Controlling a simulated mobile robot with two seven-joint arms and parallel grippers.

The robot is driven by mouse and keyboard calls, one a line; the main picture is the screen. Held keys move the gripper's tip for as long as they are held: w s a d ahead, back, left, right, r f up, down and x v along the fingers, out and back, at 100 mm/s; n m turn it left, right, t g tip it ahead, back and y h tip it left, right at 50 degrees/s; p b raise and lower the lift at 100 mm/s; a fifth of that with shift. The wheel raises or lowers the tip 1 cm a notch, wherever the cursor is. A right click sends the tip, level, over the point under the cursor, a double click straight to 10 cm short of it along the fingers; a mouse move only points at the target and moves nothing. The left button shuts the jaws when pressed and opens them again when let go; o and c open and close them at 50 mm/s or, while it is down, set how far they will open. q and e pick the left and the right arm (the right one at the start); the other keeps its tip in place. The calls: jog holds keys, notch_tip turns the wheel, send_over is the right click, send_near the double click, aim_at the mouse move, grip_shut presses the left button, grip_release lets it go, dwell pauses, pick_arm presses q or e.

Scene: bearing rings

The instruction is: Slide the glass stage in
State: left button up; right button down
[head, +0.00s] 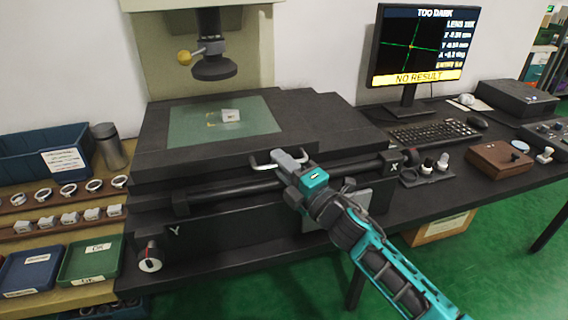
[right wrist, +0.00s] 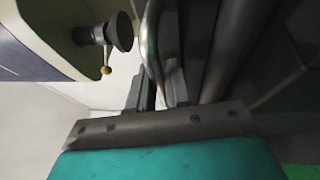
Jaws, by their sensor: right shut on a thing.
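The glass stage (head: 188,128) is a green-tinted pane set in the black platform of the measuring machine in the head view, with a small pale block (head: 231,115) on it. A metal bar handle (head: 262,164) sticks out at the platform's front. My right gripper (head: 288,160) is shut on this handle. In the right wrist view the curved handle (right wrist: 152,50) runs between the fingers of the right gripper (right wrist: 158,85). The fingertips partly hide the handle in the head view. My left gripper is not in view.
The lens column (head: 212,62) stands above the back of the stage. A monitor (head: 415,48) reads "TOO DARK" and "NO RESULT". A keyboard (head: 432,132) lies at right. Blue bins, rings on racks (head: 68,190) and a green tray (head: 90,260) stand at left. A Y knob (head: 149,262) is at the front left.

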jog(key=shift+s+a, duration=0.1)
jog(key=shift+a, duration=0.1)
jog(key=c, duration=1.4)
grip_release()
jog(key=v, duration=1.3)
jog(key=shift+r, duration=0.1)
